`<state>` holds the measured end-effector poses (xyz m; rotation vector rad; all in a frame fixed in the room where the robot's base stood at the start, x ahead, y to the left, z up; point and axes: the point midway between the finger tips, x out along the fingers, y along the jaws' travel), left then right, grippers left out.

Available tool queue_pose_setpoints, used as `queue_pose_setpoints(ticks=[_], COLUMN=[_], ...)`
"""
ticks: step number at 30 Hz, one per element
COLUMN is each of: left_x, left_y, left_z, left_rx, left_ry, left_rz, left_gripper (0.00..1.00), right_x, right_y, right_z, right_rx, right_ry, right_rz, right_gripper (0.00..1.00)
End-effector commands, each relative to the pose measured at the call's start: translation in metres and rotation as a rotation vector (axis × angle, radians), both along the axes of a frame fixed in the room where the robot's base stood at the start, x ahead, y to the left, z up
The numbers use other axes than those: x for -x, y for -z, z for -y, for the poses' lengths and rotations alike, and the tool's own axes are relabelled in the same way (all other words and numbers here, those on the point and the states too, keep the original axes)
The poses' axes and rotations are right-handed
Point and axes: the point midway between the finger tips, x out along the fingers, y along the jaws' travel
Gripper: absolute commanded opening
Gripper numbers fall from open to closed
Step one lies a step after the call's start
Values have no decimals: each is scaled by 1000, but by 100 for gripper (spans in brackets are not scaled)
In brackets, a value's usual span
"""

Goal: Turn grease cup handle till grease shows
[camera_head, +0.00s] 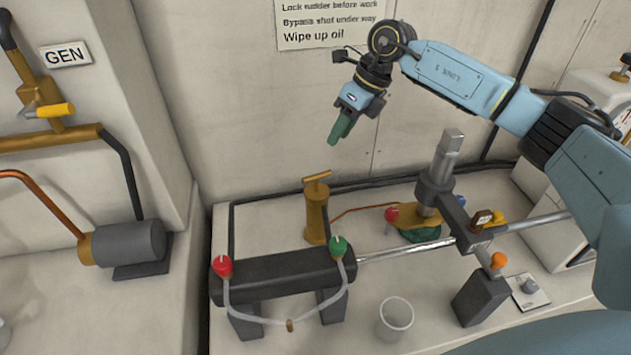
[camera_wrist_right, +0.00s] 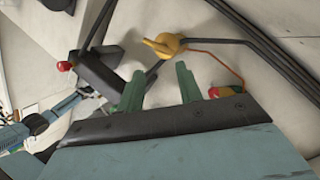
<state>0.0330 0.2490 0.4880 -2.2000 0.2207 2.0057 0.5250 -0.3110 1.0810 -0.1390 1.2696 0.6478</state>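The brass grease cup (camera_head: 317,212) stands upright behind the dark ram cylinder, with a T-shaped handle (camera_head: 318,177) on top. The handle also shows in the right wrist view (camera_wrist_right: 165,45), beyond the fingertips. No grease can be made out on it. My right gripper (camera_head: 341,126) hangs in the air above and slightly right of the handle, apart from it. Its two green fingers (camera_wrist_right: 160,78) are spread with nothing between them in the right wrist view.
The dark cylinder (camera_head: 275,273) has a red cap (camera_head: 222,266), a green cap (camera_head: 338,246) and a clear hose. A clear cup (camera_head: 396,316) stands in front. An upright grey post (camera_head: 441,165) and a steel rod (camera_head: 410,250) are to the right.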

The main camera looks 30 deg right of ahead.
Motion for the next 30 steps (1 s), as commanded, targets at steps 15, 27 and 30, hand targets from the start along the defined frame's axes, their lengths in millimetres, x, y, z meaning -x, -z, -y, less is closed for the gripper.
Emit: queue_pose_setpoints(ticks=[15,27,30], left_x=[0,0,0], left_y=[22,22,22], left_z=[0,0,0], left_rx=[0,0,0], left_ry=[0,0,0], left_rz=[0,0,0], left_gripper=[55,55,55], right_x=[12,6,2], right_y=[2,36,56], right_z=[-4,-19,-27], right_rx=[164,172,172], right_ry=[-890,-948,-948], right_rz=[412,433,433], right_gripper=[36,36,36])
